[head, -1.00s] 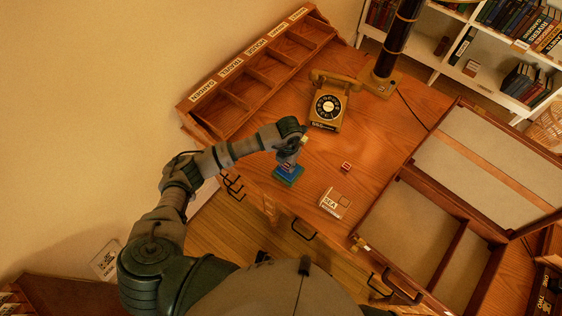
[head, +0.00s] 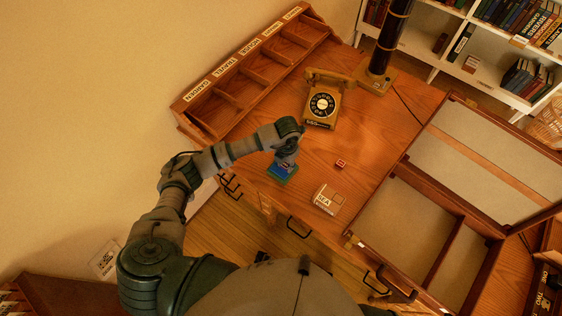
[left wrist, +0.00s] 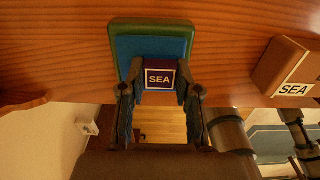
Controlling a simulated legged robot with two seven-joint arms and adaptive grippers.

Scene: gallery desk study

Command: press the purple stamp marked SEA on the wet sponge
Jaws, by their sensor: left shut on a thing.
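My left gripper (head: 285,161) is shut on the purple stamp (left wrist: 160,78), whose white-framed SEA label faces the camera in the left wrist view. The left gripper's fingers (left wrist: 160,95) stand on both sides of the stamp. The blue sponge (left wrist: 148,46) lies in a green-rimmed tray on the desk, directly beyond the stamp. In the head view the sponge (head: 280,173) shows just below the gripper. The stamp is over the sponge's near part; I cannot tell whether its face touches it. My right gripper is not in view.
A box labelled SEA (head: 328,199) and a small red block (head: 341,163) lie right of the sponge. A telephone (head: 322,105), a lamp base (head: 377,80), a labelled sorter (head: 222,105) and an open case (head: 410,225) surround clear desk wood.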

